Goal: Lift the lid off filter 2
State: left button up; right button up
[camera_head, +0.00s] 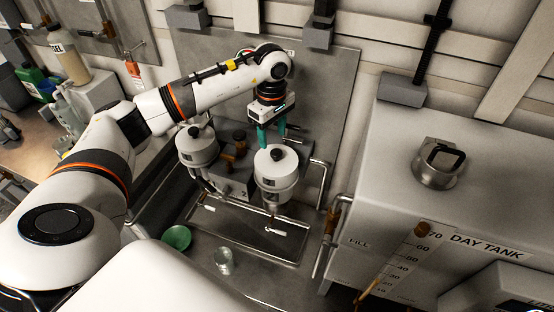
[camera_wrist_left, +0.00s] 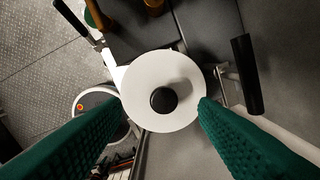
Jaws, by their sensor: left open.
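A white filter canister (camera_head: 274,190) stands on the right of a pair, and a mark that looks like a 2 shows on the grey block beside it. Its round white lid (camera_head: 268,161) has a black knob (camera_head: 277,154) on top. In the left wrist view the lid (camera_wrist_left: 150,70) is seen from above with its knob (camera_wrist_left: 164,100) near the middle. My left gripper (camera_head: 272,137) hangs over this lid with its green fingers apart. My right gripper is not in view.
A second white canister (camera_head: 197,150) with a black knob stands to the left. Brown valve handles (camera_head: 240,140) sit between the two. A metal drip tray (camera_head: 245,230), a green bowl (camera_head: 176,238) and a clear glass (camera_head: 224,261) are in front. The day tank (camera_head: 400,160) is at right.

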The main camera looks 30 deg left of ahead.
aim_at(276, 152)
pick_arm(q)
jog(key=shift+d+f, duration=0.1)
jog(key=shift+f, duration=0.15)
jog(key=f+p, duration=0.1)
jog(key=f, duration=0.1)
jog(key=d+f+p, duration=0.1)
jog(key=f, duration=0.1)
jog(key=shift+w+f, duration=0.1)
jog(key=shift+a+f, duration=0.1)
jog(key=shift+f, duration=0.4)
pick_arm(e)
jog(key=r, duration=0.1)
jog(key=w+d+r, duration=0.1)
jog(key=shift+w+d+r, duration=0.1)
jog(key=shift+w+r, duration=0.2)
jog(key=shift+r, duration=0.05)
pick_arm(q)
jog(key=shift+c, duration=0.3)
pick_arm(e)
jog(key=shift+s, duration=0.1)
pick_arm(q)
jog(key=shift+r, duration=0.1)
grip_shut()
